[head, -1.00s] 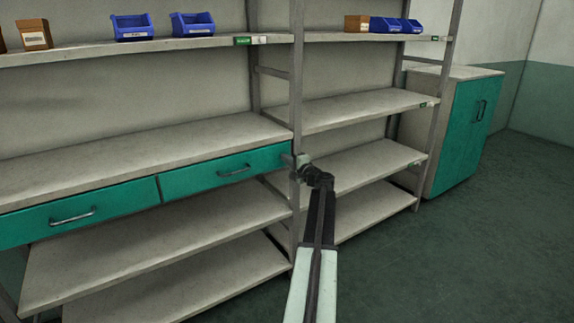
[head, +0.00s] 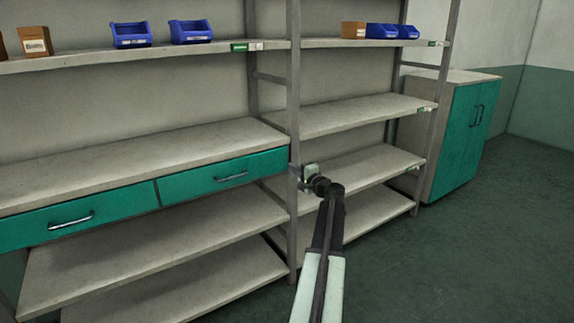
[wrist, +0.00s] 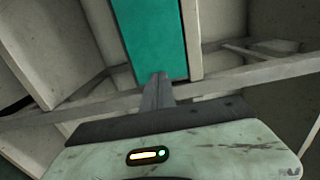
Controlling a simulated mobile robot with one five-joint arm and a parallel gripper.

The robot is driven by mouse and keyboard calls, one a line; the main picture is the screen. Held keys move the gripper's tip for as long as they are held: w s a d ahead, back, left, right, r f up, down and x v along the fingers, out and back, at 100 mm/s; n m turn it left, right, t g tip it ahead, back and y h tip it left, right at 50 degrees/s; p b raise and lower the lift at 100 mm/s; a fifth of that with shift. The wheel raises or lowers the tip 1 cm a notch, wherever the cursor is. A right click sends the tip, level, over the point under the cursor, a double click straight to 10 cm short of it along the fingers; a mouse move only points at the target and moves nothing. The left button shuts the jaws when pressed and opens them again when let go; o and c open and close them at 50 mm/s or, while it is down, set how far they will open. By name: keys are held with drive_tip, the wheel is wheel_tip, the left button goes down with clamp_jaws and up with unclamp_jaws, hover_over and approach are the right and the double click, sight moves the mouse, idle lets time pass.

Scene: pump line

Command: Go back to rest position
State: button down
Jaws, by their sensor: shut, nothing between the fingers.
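My gripper (head: 297,172) is at the end of my outstretched arm, in front of the shelf upright between the two shelving bays. It is just right of the right teal drawer (head: 225,176), which is shut. In the wrist view my gripper (wrist: 159,78) shows its fingers together with nothing between them. They point toward the drawer's teal front (wrist: 155,40). I cannot tell whether the fingertips touch the upright.
The left teal drawer (head: 75,217) is shut. Blue bins (head: 190,31) and brown boxes (head: 36,41) stand on the top shelves. A teal-doored cabinet (head: 466,135) stands at the right. The floor (head: 430,265) there is clear.

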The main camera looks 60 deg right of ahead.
drive_tip(key=v, duration=0.7)
drive_tip(key=shift+s+a+f, duration=0.15)
drive_tip(key=shift+s+a, duration=0.05)
drive_tip(key=shift+a, duration=0.15)
